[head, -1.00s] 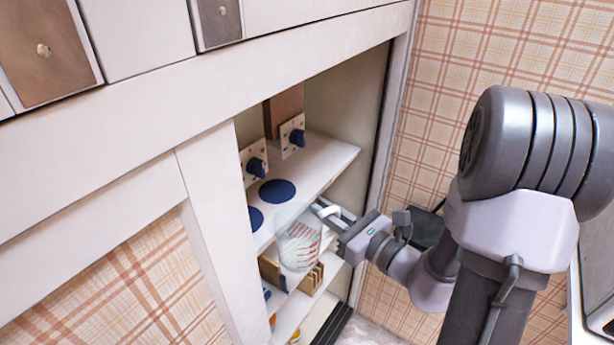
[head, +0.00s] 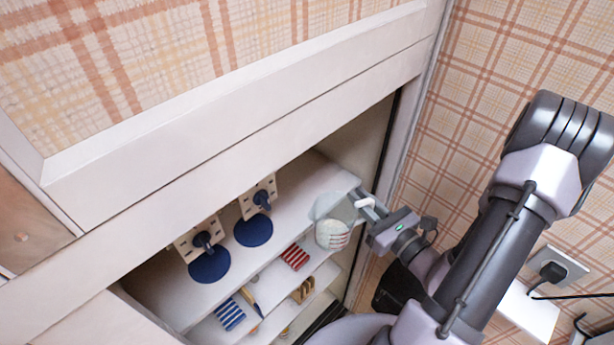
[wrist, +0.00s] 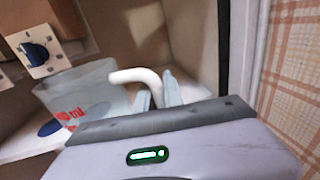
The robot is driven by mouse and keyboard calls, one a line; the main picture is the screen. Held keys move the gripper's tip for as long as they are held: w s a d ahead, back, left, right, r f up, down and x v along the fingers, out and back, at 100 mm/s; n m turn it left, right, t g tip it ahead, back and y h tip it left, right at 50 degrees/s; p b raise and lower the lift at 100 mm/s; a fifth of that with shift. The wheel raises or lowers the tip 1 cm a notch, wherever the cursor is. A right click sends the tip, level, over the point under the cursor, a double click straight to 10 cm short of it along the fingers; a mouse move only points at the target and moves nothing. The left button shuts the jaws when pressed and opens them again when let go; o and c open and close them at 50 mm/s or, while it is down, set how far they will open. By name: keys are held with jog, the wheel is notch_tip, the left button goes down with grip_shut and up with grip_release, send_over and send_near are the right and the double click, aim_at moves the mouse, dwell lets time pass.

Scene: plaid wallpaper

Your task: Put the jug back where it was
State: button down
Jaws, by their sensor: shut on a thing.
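The jug is a clear measuring jug with red markings and a white handle. In the head view the jug (head: 331,232) is at the right end of the upper shelf (head: 310,185), near its front edge. I cannot tell whether its base touches the shelf. My gripper (head: 367,203) comes in from the right and is shut on the white handle. In the wrist view the jug (wrist: 80,100) is left of my gripper (wrist: 158,95), with its handle (wrist: 138,77) between the fingers. The jug's lower part is hidden there by my gripper's body.
Two blue discs (head: 253,231) (head: 209,265) lie on the upper shelf, each by a pale plate with a blue knob (head: 262,199). Lower shelves hold a red striped cloth (head: 295,257), a blue striped cloth (head: 229,314) and a wooden rack (head: 303,290). The cabinet's right side post (head: 412,110) is close to my gripper.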

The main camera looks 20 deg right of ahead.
jog(key=w+a+f+b, duration=0.1)
jog(key=w+b, duration=0.2)
jog(key=w, duration=0.2)
jog(key=w+a+f+b, duration=0.1)
jog(key=w+b, duration=0.2)
jog(key=w, duration=0.2)
jog(key=w+f+b, duration=0.1)
jog(key=w+b, duration=0.2)
jog(key=w, duration=0.2)
jog(key=shift+w+a+f, duration=0.35)
jog(key=shift+a, duration=0.05)
jog(key=shift+r, duration=0.1)
jog(key=c, duration=1.9)
grip_release()
jog(key=shift+f, duration=0.2)
jog(key=o, duration=0.4)
jog(key=shift+o, duration=0.2)
jog(key=shift+r, duration=0.15)
